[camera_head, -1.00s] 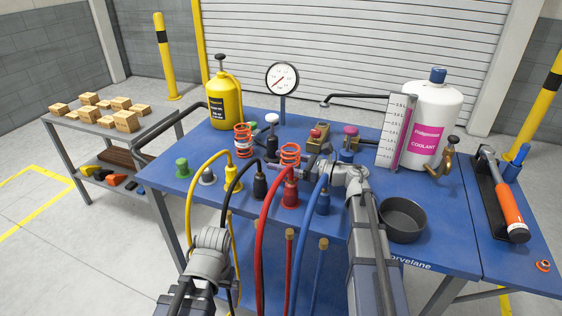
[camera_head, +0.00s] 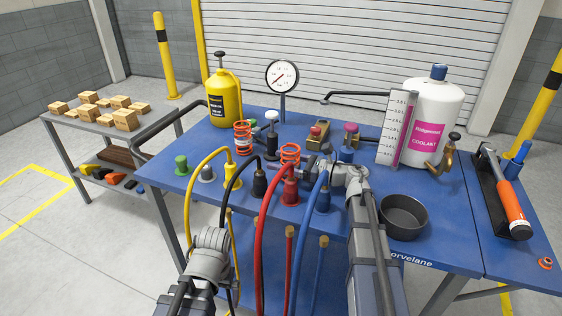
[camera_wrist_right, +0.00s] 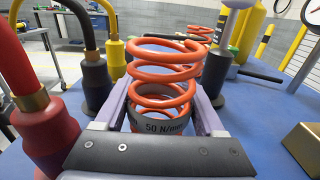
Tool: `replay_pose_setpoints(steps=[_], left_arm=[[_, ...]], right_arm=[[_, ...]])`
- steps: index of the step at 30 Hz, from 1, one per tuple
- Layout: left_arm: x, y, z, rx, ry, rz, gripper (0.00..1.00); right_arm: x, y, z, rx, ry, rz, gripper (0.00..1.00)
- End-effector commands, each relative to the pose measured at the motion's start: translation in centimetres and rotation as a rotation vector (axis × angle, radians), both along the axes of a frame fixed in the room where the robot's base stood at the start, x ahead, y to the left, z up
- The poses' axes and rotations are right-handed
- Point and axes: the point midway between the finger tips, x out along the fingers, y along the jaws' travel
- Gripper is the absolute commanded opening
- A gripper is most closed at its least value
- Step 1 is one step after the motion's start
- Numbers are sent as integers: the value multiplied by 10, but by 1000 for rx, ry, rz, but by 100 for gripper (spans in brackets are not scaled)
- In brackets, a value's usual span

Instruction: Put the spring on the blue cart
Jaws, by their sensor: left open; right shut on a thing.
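Two orange coil springs stand at the blue-topped cart (camera_head: 440,235): the rear one (camera_head: 243,138) and the front one (camera_head: 290,154). My right gripper (camera_head: 300,165) reaches in from the right to the front spring.
Yellow, black, red and blue hoses rise in front of the springs. A red plug (camera_head: 290,188) and a black plug (camera_head: 260,184) stand close by. A gauge (camera_head: 282,77), a coolant bottle (camera_head: 435,115) and a dark bowl (camera_head: 403,217) are around. A grey cart (camera_head: 88,125) holds wooden blocks.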

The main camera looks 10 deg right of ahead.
Motion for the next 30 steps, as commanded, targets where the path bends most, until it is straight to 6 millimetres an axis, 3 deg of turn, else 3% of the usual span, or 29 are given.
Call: replay_pose_setpoints(steps=[3, 4, 10, 22, 30], left_arm=[[0, 0, -3, 0, 0, 0, 100], [0, 0, -2, 0, 0, 0, 100], [0, 0, -2, 0, 0, 0, 100], [0, 0, 2, 0, 0, 0, 100], [0, 0, 26, 0, 0, 0, 100]], right_arm=[[0, 0, -3, 1, -1, 0, 0], [0, 0, -2, 1, -1, 0, 75], [0, 0, -2, 1, -1, 0, 97], [0, 0, 2, -1, 1, 0, 100], [0, 0, 26, 0, 0, 0, 100]])
